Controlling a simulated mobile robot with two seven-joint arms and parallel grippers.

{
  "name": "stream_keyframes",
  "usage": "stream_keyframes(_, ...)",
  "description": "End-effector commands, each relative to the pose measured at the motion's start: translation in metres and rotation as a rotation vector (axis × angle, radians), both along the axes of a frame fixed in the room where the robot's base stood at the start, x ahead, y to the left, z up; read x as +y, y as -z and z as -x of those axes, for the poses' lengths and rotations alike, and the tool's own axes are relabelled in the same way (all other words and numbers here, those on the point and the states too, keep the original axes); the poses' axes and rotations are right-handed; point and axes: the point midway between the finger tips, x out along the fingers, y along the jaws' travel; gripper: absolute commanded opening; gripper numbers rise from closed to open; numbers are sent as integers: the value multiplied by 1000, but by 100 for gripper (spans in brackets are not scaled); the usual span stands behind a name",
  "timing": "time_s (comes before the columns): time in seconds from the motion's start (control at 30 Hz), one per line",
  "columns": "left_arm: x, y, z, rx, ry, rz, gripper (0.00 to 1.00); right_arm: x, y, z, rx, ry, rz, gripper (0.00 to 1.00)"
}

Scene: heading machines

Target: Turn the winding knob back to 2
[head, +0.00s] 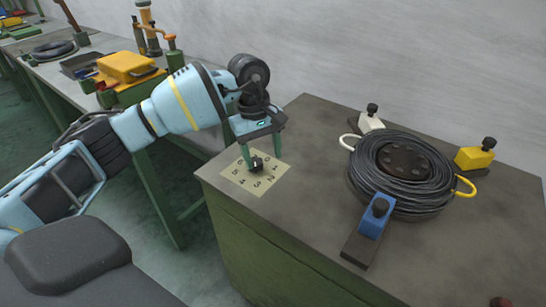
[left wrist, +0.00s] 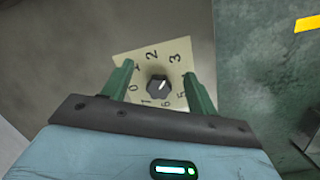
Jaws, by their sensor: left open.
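The small black winding knob (head: 256,165) stands on a pale square dial plate (head: 237,178) at the near left corner of the green cabinet's top. Numbers are printed around it. In the left wrist view the knob (left wrist: 157,88) sits between the green fingers of my left gripper (left wrist: 158,88), with a gap on each side. A small light mark on the knob points up and right, toward the side past 3, where the right finger hides a number. The 2 (left wrist: 152,54) is above the knob there. My left gripper (head: 262,157) is open, pointing down over the dial.
A black wire coil (head: 405,175) lies on the cabinet top to the right, with blue (head: 375,218), yellow (head: 475,155) and white (head: 370,122) clamp blocks around it. A workbench with a yellow box (head: 127,67) stands behind at left. The cabinet top between dial and coil is clear.

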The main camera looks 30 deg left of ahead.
Motion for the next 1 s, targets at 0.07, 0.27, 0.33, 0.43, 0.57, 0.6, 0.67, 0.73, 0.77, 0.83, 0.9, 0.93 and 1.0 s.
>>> stream_keyframes(0.07, 25, -15, -5, -16, 9, -81, 59, 0, 2, -1, -1, 0, 0, 51)
stream_keyframes(0.27, 48, -31, -7, -23, 21, -165, 59, 1, 2, -2, -5, 0, -2, 51)
stream_keyframes(0.33, 49, -31, -7, -23, 21, -166, 59, 1, 2, -2, -5, 0, -2, 51)
stream_keyframes(0.43, 48, -29, -7, -23, 21, -165, 59, 1, 2, -3, -5, 0, -2, 51)
stream_keyframes(0.57, 48, -18, -7, -22, 21, -163, 59, 1, 1, -3, -5, 1, -2, 51)
stream_keyframes(0.6, 48, -12, -7, -20, 20, -163, 59, 1, 1, -3, -6, 1, -2, 51)
stream_keyframes(0.67, 48, -3, -7, -21, 20, -164, 59, 1, 1, -3, -5, 2, -3, 51)
stream_keyframes(0.73, 48, 8, -7, -20, 20, -163, 59, 1, 1, -3, -5, 2, -3, 51)
stream_keyframes(0.77, 48, 12, -7, -21, 20, -163, 59, 1, 1, -3, -5, 2, -3, 51)
stream_keyframes(0.83, 48, 22, -6, -21, 20, -163, 59, 1, 1, -2, -5, 2, -2, 51)
stream_keyframes(0.9, 48, 31, -7, -23, 20, -162, 59, 1, 1, -2, -5, 2, -2, 51)
stream_keyframes(0.93, 48, 34, -7, -22, 19, -162, 59, 1, 1, -2, -4, 2, -2, 51)
stream_keyframes(1.0, 48, 40, -7, -23, 20, -162, 59, 1, 2, -2, -3, 2, -2, 51)
